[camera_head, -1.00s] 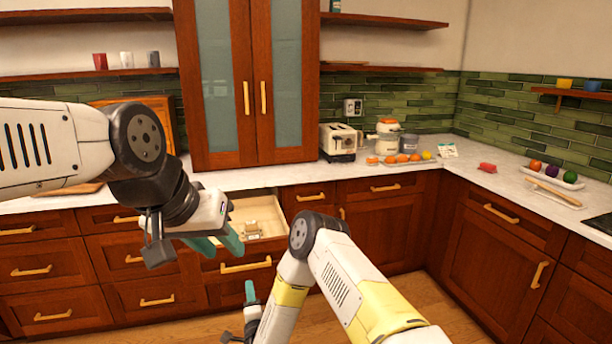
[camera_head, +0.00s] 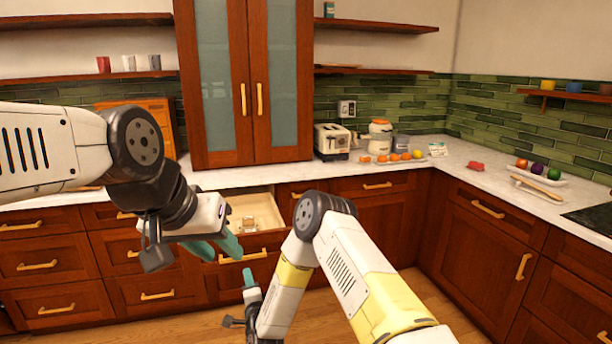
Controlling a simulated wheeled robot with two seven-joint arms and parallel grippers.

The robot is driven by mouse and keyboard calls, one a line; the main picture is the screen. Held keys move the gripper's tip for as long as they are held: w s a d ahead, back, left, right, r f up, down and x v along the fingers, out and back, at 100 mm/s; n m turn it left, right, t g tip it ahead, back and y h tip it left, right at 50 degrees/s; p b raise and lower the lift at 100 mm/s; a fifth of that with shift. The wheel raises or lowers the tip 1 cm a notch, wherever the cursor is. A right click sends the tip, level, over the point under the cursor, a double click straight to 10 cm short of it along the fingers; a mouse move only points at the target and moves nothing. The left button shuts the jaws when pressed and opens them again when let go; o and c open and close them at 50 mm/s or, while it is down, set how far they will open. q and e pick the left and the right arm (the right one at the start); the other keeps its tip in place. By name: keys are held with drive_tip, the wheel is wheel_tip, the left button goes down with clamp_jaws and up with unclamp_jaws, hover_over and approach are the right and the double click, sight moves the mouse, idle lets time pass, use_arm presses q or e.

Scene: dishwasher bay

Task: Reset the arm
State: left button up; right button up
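My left arm comes in from the left, and its gripper (camera_head: 222,248) hangs in front of the open drawer (camera_head: 268,207). Its two teal fingers point down and right with a gap between them, and I see nothing held. My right arm rises from the bottom right and bends down at its elbow. Its gripper (camera_head: 250,298) is low, in front of the lower cabinets. One teal fingertip shows there; the rest is largely hidden by the wrist, so its opening cannot be judged.
The open drawer holds a small item (camera_head: 248,225). Wooden floor shows below.

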drive_tip(key=w+d+r+n+g, duration=0.2)
drive_tip(key=d+r+n, duration=0.2)
drive_tip(key=r, duration=0.6)
drive_tip(key=w+d+r+n+g, duration=0.2)
drive_tip(key=w+d+r+n, duration=0.15)
drive_tip(key=r, duration=0.65)
drive_tip(key=s+d+r+n+g, duration=0.1)
drive_tip(key=s+d+r+n, duration=0.1)
drive_tip(key=s+d+r, duration=0.5)
drive_tip(key=s+d+r+n+g+h, duration=0.2)
drive_tip(key=s+d+r, duration=0.5)
drive_tip(key=s+d, duration=0.35)
drive_tip(key=s+d+n+g, duration=0.1)
drive_tip(key=s+d, duration=0.2)
drive_tip(key=s, duration=0.6)
drive_tip(key=s+d+n+g+h, duration=0.1)
drive_tip(key=s+d, duration=0.3)
drive_tip(key=s, duration=0.6)
drive_tip(key=shift+r+g, duration=0.25)
drive_tip(key=shift+g, duration=0.35)
drive_tip(key=shift+a, duration=0.1)
